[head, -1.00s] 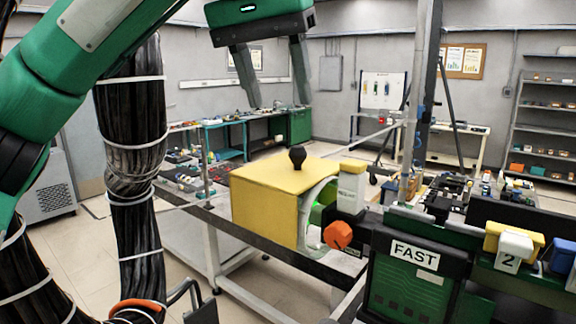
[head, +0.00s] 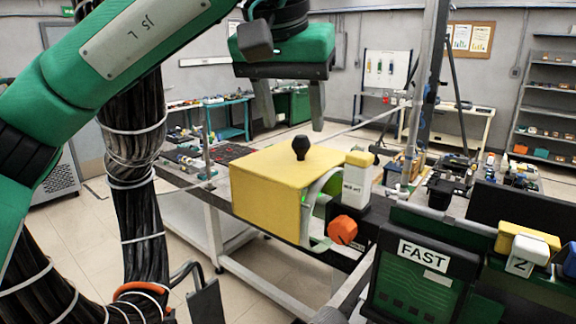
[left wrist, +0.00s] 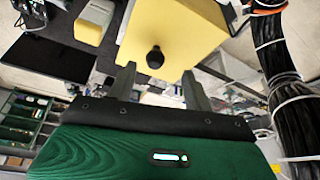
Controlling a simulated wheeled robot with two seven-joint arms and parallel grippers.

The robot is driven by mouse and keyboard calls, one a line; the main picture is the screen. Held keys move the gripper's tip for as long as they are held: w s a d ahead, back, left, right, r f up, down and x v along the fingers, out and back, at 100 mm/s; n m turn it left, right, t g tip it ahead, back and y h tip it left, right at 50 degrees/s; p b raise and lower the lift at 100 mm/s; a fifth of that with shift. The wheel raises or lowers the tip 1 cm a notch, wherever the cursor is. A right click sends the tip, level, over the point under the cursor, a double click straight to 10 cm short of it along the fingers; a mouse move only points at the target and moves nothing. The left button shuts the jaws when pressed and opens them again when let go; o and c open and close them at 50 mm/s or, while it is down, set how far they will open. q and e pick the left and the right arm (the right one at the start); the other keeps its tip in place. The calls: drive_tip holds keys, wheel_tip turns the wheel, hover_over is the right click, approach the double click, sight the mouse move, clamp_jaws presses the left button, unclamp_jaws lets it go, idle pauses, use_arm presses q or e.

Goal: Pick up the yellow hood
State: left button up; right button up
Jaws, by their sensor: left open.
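The yellow hood (head: 262,192) sits on the bench in the middle of the head view, with a black knob (head: 300,147) standing upright on its top. A green part shows under its open right side. My left gripper (head: 291,115) is open and empty, fingers pointing down, above the knob and apart from it. In the left wrist view the hood (left wrist: 180,28) fills the top middle, and the knob (left wrist: 155,57) lies just beyond and between the fingertips of the left gripper (left wrist: 158,70). My right gripper is not in view.
An orange knob (head: 342,229) and a white block with a yellow top (head: 357,178) stand right of the hood. A green box labelled FAST (head: 420,270) is at the front right. A vertical post (head: 418,100) rises behind it. Floor is open at the lower left.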

sight(301, 136)
use_arm(q)
drive_tip(key=p+x, duration=0.1)
drive_tip(key=x, duration=0.1)
drive_tip(key=p+x, duration=0.1)
drive_tip(key=x, duration=0.1)
drive_tip(key=shift+d+p, duration=0.3)
drive_tip(key=shift+d, duration=0.05)
drive_tip(key=shift+w+f, duration=0.2)
drive_tip(key=shift+f, duration=0.15)
drive_tip(key=shift+s, duration=0.1)
drive_tip(key=shift+c, duration=0.2)
drive_tip(key=c, duration=0.4)
clamp_jaws()
